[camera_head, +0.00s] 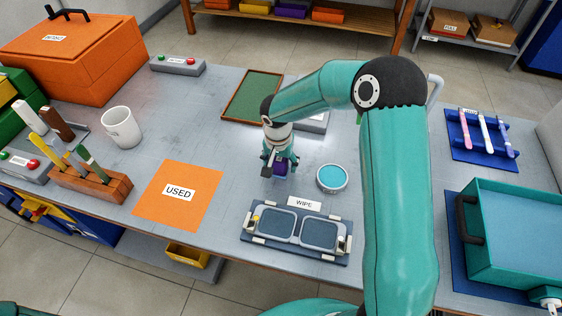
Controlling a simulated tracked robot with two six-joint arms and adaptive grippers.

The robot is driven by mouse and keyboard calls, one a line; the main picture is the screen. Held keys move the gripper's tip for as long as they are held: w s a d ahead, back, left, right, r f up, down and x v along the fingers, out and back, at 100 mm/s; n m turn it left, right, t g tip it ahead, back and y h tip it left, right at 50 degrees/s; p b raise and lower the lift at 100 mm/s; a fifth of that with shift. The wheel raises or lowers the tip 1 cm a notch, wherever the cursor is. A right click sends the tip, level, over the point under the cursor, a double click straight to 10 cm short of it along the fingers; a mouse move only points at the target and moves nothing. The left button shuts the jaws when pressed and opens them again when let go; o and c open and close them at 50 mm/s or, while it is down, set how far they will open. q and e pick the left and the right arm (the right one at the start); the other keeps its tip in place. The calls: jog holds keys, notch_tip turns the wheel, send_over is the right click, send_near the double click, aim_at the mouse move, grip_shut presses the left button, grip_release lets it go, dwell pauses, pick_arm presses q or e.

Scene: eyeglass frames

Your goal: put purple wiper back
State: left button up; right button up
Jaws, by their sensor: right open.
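The purple wiper (280,169) is a small purple block at the table's middle, largely hidden by my right gripper. My right gripper (279,164) points down over it, with its fingers open around or just above the wiper; I cannot tell whether they touch it. The eyeglass frame (298,231) with two dark lenses lies in a holder behind which stands a "WIPE" label (304,203). My left gripper is not in view.
A round teal dish (332,178) stands right of the wiper. An orange "USED" mat (179,194) lies left, a green tray (253,96) behind. A white mug (121,127), a wooden holder (92,187) and a teal box (513,235) stand farther out. Bare table lies between mat and wiper.

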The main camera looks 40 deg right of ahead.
jog(key=shift+r, duration=0.1)
jog(key=r, duration=0.8)
jog(key=s+a+r, duration=0.1)
jog(key=r, duration=0.3)
